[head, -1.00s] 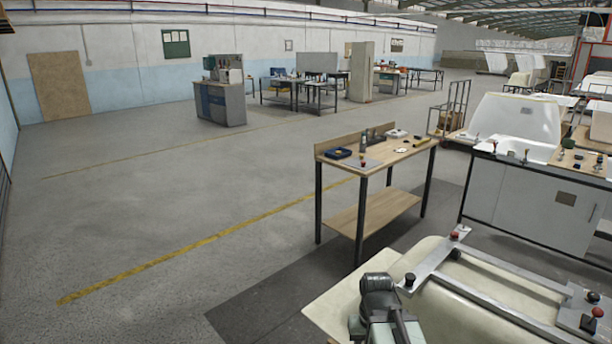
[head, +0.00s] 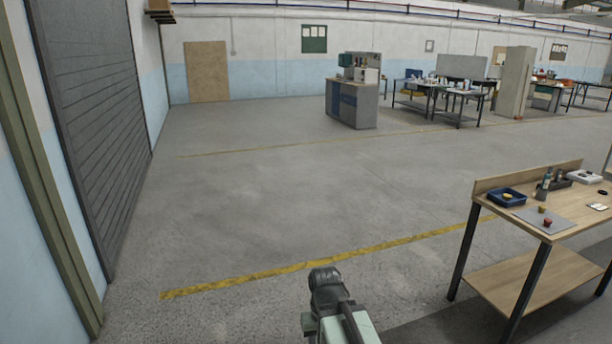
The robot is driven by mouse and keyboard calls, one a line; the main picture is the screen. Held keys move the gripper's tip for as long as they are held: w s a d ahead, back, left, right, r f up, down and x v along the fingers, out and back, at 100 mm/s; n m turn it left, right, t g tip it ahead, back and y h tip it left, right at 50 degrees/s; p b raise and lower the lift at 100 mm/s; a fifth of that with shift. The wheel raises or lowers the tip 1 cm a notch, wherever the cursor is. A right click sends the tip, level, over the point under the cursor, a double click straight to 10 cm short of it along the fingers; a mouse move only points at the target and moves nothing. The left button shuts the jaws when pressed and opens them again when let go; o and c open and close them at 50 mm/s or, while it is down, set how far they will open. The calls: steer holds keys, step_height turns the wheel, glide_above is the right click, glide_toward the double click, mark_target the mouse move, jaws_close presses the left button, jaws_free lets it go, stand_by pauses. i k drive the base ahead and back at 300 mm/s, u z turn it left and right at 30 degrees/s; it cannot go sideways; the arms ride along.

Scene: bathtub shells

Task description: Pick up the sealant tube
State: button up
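I cannot pick out the sealant tube with certainty. A small, slim upright bottle-like thing (head: 545,182) stands at the back of the wooden workbench (head: 570,226) at the right; it is too small to tell whether it is the tube. My arm shows at the bottom centre as a dark joint and pale green link, well apart from the bench. No gripper fingers can be made out.
On the bench are a blue tray (head: 507,197) with something yellow in it, a grey mat (head: 530,219) with small red and yellow pieces, and a dark box. A lower shelf (head: 520,283) sits beneath. Open concrete floor lies ahead; a grey shutter (head: 88,110) stands left.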

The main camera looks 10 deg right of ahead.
mark_target(546, 181)
steer(key=z, duration=0.15)
steer(key=i, duration=1.75)
steer(key=z, duration=1.35)
steer(key=i, duration=1.1)
steer(key=z, duration=0.55)
steer(key=k, duration=0.8)
steer(key=z, duration=0.2)
steer(key=i, duration=0.8)
steer(key=u, duration=0.15)
steer(key=k, duration=0.85)
steer(key=z, duration=0.2)
steer(key=i, duration=0.8)
